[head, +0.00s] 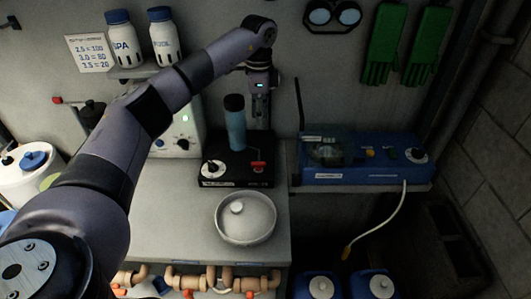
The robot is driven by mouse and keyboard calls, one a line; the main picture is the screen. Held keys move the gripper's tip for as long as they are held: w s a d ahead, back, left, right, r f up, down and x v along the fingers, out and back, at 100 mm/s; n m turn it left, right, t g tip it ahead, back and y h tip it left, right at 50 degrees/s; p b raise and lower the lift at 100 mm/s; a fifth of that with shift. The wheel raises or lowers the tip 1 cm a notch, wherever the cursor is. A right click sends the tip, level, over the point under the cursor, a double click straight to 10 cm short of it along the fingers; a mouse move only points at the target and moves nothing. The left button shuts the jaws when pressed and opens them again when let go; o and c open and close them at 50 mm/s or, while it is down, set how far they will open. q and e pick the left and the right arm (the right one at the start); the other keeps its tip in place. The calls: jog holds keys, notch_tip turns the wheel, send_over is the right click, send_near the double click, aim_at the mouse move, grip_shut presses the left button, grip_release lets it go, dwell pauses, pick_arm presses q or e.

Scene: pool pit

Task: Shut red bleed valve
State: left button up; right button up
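A small red part (258,167), which looks like a valve handle, sits on the right of a black box (236,183) on the counter. Another small red tip (57,100) shows on the left wall; I cannot tell which is the bleed valve. My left arm arches in from the left, and its wrist hangs down behind the black box's blue cylinder. My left gripper (260,112) points down above and behind the red part, apart from it in the picture. Its fingers are dark and too small to read. My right gripper is out of view.
A blue cylinder (235,122) stands on the black box, close left of my gripper. A blue device (360,157) is on the right shelf. White bottles (163,37) stand at upper left. The counter's front left is clear.

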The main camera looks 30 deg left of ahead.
pick_arm(q)
jog(key=s+f+p, duration=0.1)
jog(key=s+f, duration=0.1)
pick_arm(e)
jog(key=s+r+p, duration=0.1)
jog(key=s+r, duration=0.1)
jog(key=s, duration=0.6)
pick_arm(q)
jog(key=p, duration=0.1)
send_over(258, 162)
notch_tip(258, 162, down, 8)
jog(key=shift+r, duration=0.15)
notch_tip(258, 162, down, 4)
jog(key=shift+s+d+f+p, duration=0.1)
jog(key=shift+p, duration=0.35)
jog(key=shift+f, duration=0.85)
jog(key=shift+c, duration=0.8)
grip_shut()
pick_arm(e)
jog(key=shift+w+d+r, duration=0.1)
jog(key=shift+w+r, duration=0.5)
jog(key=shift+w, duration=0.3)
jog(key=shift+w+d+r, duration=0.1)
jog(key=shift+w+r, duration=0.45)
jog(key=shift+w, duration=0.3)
